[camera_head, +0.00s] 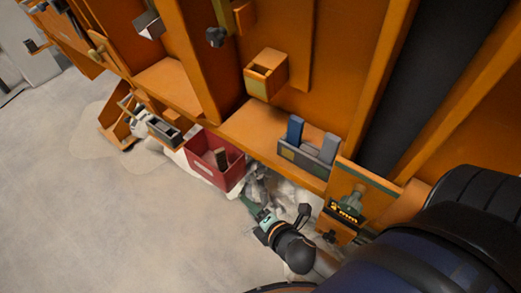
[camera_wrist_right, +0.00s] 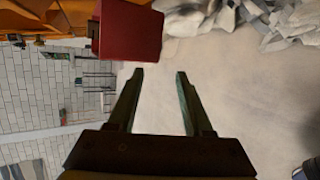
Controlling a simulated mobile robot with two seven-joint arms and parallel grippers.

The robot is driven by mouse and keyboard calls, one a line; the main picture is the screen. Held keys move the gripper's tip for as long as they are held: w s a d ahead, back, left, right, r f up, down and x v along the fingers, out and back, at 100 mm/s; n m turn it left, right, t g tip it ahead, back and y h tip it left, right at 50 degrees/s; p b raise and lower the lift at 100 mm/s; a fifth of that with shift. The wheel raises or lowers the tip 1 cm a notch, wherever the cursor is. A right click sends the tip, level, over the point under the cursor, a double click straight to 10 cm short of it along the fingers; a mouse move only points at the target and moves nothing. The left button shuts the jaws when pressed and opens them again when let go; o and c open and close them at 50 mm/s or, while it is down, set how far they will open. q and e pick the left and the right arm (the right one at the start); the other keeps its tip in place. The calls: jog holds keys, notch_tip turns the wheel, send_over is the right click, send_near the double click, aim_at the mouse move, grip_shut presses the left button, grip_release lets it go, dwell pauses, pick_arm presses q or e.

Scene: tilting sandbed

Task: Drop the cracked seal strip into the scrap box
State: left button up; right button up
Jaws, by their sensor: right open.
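A red open box (camera_head: 229,178), likely the scrap box, sits at the low orange ledge in the head view. A brown upright piece (camera_head: 220,157) shows inside it; I cannot tell whether it is the cracked seal strip. My right gripper (camera_head: 243,199) is just below the box, apart from it. In the right wrist view its two greenish fingers (camera_wrist_right: 160,73) are spread with nothing between them, and the red box (camera_wrist_right: 130,32) is beyond the fingertips. No other piece is clearly a seal strip. My left gripper is not in view.
A grey tray (camera_head: 287,153) with blue and grey blocks stands on the orange ledge (camera_head: 250,125) to the right. A small orange bin (camera_head: 258,84) is above. Another dark tray (camera_head: 163,132) stands left. Grey rubble (camera_head: 262,186) lies behind my gripper. The floor (camera_head: 110,220) at left is clear.

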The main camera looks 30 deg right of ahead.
jog(key=s+a+f+m+g+y, duration=0.1)
jog(key=s+f+m, duration=0.5)
jog(key=m, duration=1.2)
jog(key=shift+s+a+f+m+g+y, duration=0.35)
jog(key=shift+s+g+y, duration=0.3)
jog(key=shift+g, duration=0.45)
jog(key=shift+r+p, duration=2.45)
jog(key=shift+r, duration=0.05)
jog(key=shift+s+d, duration=0.1)
